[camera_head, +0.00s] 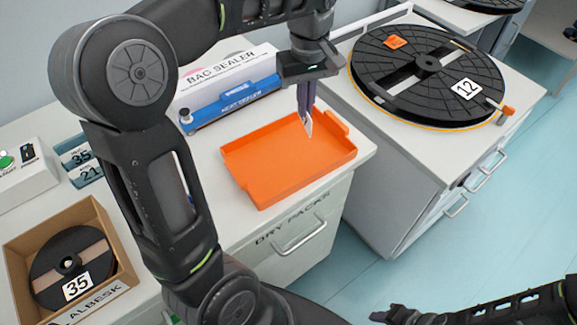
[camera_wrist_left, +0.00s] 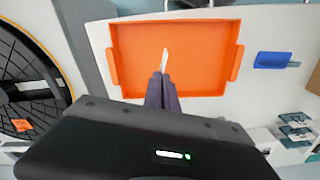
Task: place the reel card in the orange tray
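The orange tray (camera_head: 272,166) lies empty on the white cabinet top, and it fills the upper middle of the left wrist view (camera_wrist_left: 203,55). My left gripper (camera_head: 306,112) points down over the tray's right part, its dark fingers close together. They are shut on a thin white piece, apparently the reel card (camera_head: 308,125), seen nearly edge-on. The card also sticks out past the fingertips in the left wrist view (camera_wrist_left: 165,58). It appears above the tray floor; the exact gap cannot be told. My right gripper (camera_head: 400,316) shows only partly at the bottom edge.
A blue heat sealer (camera_head: 235,104) and a white bag sealer box (camera_head: 225,75) stand behind the tray. A large reel marked 12 (camera_head: 425,75) lies on the right cabinet. A cardboard box (camera_head: 118,262) with a reel marked 35 is at lower left.

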